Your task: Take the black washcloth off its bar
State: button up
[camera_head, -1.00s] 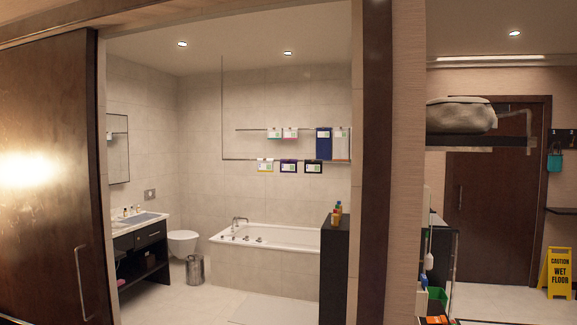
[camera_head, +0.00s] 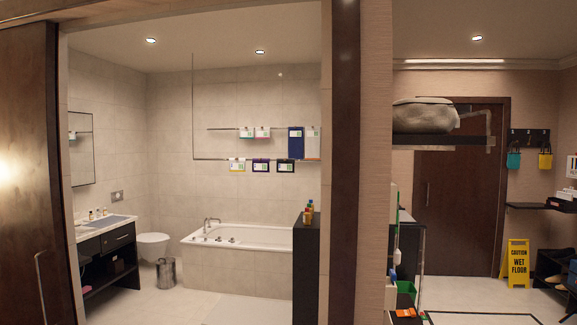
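The black washcloth (camera_head: 285,166) hangs on the lower bar (camera_head: 215,159) on the far bathroom wall, above the bathtub. It has a pale label on its front. It is the rightmost of three small cloths on that bar, beside a purple-edged one (camera_head: 260,166) and a white and yellow one (camera_head: 237,165). My gripper does not show in the view. I see the washcloth from outside, through the open bathroom doorway.
A dark sliding door (camera_head: 28,180) stands left of the opening, and a dark post (camera_head: 344,160) bounds it right. A black cabinet (camera_head: 306,270) stands inside by the bathtub (camera_head: 237,265). The bathroom floor (camera_head: 165,305) looks clear in front. A yellow wet-floor sign (camera_head: 517,263) stands far right.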

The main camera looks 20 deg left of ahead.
aim_at(284, 165)
jog(key=i+j+u, duration=0.65)
jog(key=j, duration=0.25)
jog(key=i+j+u, duration=0.25)
jog(key=u, duration=0.2)
jog(key=i+j+u, duration=0.25)
jog(key=u, duration=0.2)
jog(key=i+j+u, duration=0.2)
jog(key=i+u, duration=0.25)
jog(key=i+z, duration=0.2)
jog(key=i, duration=0.25)
jog(key=i+j+z, duration=0.25)
jog(key=i, duration=0.2)
jog(key=i+l+z, duration=0.2)
jog(key=i+z, duration=0.15)
jog(key=i, duration=0.5)
jog(key=i+z, duration=0.4)
jog(key=i, duration=0.4)
jog(key=i+z, duration=0.1)
jog(key=i, duration=0.5)
jog(key=i+j+z, duration=0.1)
jog(key=i, duration=0.5)
jog(key=i+j+z, duration=0.1)
jog(key=i, duration=0.55)
